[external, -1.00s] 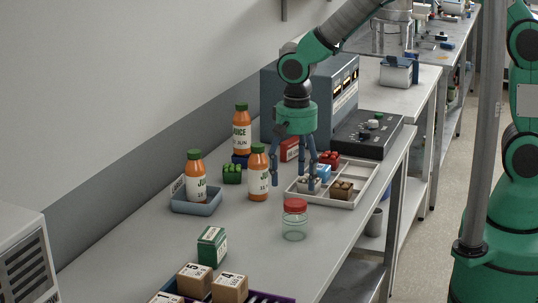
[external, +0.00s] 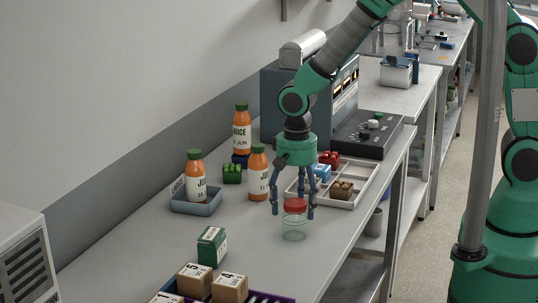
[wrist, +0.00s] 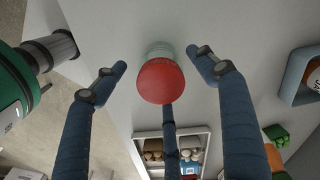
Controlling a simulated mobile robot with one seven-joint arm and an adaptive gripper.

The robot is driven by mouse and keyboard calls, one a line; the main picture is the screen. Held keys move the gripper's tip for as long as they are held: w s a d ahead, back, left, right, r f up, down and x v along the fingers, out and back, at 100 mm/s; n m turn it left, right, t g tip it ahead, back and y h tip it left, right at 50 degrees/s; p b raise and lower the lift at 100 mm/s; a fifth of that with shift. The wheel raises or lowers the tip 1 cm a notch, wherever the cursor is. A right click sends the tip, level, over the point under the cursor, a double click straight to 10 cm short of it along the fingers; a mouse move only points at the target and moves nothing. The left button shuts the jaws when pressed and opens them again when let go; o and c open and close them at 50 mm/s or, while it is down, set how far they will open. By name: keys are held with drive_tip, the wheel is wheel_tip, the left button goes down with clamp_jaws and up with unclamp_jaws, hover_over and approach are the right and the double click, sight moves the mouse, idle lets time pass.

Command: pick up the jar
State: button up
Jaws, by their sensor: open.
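The jar (external: 294,228) is clear glass with a red lid and stands upright on the grey table. In the wrist view its red lid (wrist: 161,82) faces the camera, between the fingers. My gripper (external: 294,209) has blue fingers spread open and is empty. It points down just behind and above the jar, with fingertips at about lid height in the external view. In the wrist view my gripper (wrist: 160,70) has one finger on each side of the lid and a third below it. I cannot tell whether any finger touches the jar.
A white divided tray (external: 344,203) with coloured blocks lies behind the jar. Orange juice bottles (external: 258,172) stand to the left, one in a blue-grey tray (external: 197,208). A green box (external: 212,246) and cardboard boxes (external: 230,288) are in front. The table around the jar is clear.

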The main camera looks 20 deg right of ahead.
sight(295, 222)
drive_tip(key=shift+f, duration=0.25)
drive_tip(key=shift+f+b, duration=0.5)
drive_tip(key=shift+f, duration=2.1)
drive_tip(key=c, duration=1.4)
drive_tip(key=shift+r, duration=0.1)
